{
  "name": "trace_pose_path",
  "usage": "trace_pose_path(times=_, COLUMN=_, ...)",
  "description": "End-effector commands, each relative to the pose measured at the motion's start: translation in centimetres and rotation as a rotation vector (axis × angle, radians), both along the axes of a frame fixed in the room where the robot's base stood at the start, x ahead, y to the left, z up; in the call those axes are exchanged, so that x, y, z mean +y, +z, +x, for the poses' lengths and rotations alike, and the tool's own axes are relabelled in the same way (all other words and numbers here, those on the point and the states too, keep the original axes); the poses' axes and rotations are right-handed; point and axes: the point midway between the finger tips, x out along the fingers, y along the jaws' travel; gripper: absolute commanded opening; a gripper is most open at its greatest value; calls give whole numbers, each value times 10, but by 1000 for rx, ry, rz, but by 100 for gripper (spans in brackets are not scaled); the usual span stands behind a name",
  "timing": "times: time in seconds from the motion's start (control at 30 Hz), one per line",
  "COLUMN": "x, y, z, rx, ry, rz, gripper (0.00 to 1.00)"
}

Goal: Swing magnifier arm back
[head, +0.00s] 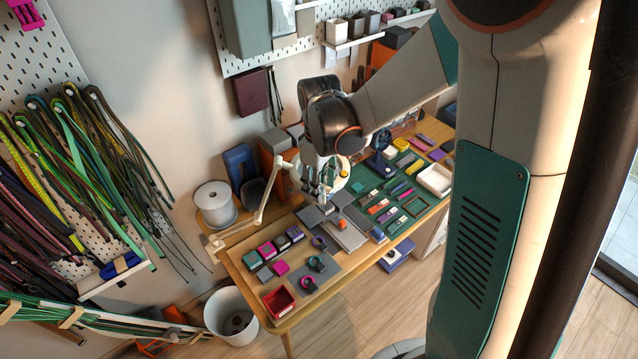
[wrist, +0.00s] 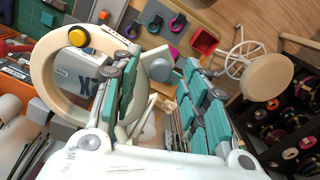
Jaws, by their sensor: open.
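The magnifier has a cream jointed arm (head: 264,201) rising from the left end of the workbench. Its cream ring head (wrist: 44,66) with a yellow knob (wrist: 79,37) fills the left of the wrist view; dark lettering shows through the lens. In the head view the yellow knob (head: 344,174) shows just right of my gripper (head: 323,184). My gripper, also in the wrist view (wrist: 165,88), is open with teal-padded fingers. The left finger overlaps the ring's right side. A cream piece and a grey round knob (wrist: 160,70) show between the fingers; I cannot tell whether they touch.
The wooden workbench (head: 260,290) holds a red tray (head: 280,301), cord rings, small boxes and a grey fixture (head: 342,234) below my gripper. A white spool (head: 214,198) stands at the back left. A white bin (head: 231,312) and a stool (wrist: 266,76) stand nearby.

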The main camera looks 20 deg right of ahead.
Motion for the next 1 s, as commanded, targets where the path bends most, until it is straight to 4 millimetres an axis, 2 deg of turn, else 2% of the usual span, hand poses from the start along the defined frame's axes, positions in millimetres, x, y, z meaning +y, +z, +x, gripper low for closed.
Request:
trace_pose_path(times=0.37, x=0, y=-6, z=0, rx=0, ry=0, rz=0, gripper=41)
trace_pose_path(times=0.47, x=0, y=-6, z=0, rx=0, ry=0, rz=0, gripper=23)
trace_pose_path(times=0.57, x=0, y=-6, z=0, rx=0, ry=0, rz=0, gripper=0)
trace_pose_path(times=0.73, x=0, y=-6, z=0, rx=0, ry=1, rz=0, gripper=0)
trace_pose_path(times=0.83, x=-5, y=-7, z=8, rx=0, ry=19, rz=0, gripper=0)
trace_pose_path(times=1.0, x=-27, y=-9, z=46, rx=-1, ry=117, rz=1, gripper=0)
